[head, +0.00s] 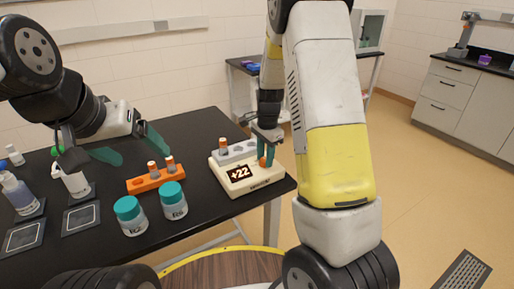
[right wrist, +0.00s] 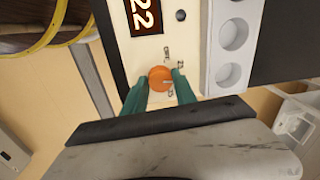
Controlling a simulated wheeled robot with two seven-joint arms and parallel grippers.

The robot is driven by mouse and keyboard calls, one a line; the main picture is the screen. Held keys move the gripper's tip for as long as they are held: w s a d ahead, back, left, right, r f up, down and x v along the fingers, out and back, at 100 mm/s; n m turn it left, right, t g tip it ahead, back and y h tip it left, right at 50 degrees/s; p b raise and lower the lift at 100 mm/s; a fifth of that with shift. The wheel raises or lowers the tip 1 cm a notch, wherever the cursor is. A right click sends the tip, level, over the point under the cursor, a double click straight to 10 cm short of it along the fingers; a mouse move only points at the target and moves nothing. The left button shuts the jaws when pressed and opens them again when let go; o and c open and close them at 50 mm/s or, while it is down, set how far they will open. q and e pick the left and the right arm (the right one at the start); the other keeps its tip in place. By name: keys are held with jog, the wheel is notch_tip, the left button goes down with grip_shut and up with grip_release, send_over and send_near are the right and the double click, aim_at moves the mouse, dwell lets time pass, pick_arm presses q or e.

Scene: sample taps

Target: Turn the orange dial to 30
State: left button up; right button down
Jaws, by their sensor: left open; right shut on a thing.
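The cream instrument (head: 238,189) stands at the right end of the black table. Its dark display (head: 240,173) reads +22, and the digits 22 also show in the right wrist view. The orange dial (right wrist: 160,78) is on the instrument's top face, with a lighter pointer mark and small printed marks beside it. My right gripper (right wrist: 160,90) is shut on the dial, one teal finger on each side. In the head view my right gripper (head: 266,158) reaches down at the instrument's right side. My left gripper (head: 143,156) is open and empty above the table, left of the instrument.
A grey rack (head: 236,152) with an orange-capped vial is at the instrument's back. An orange rack (head: 143,185) with two vials and two teal-lidded jars (head: 131,216) (head: 173,200) stand left of it. Bottles stand at far left. My right arm covers the picture's middle right.

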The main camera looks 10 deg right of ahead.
jog(key=shift+m, duration=1.6)
jog(key=c, duration=1)
grip_release()
notch_tip(320, 180, up, 8)
jog(key=shift+s+f, duration=0.15)
jog(key=shift+f, duration=0.05)
jog(key=shift+r, duration=0.15)
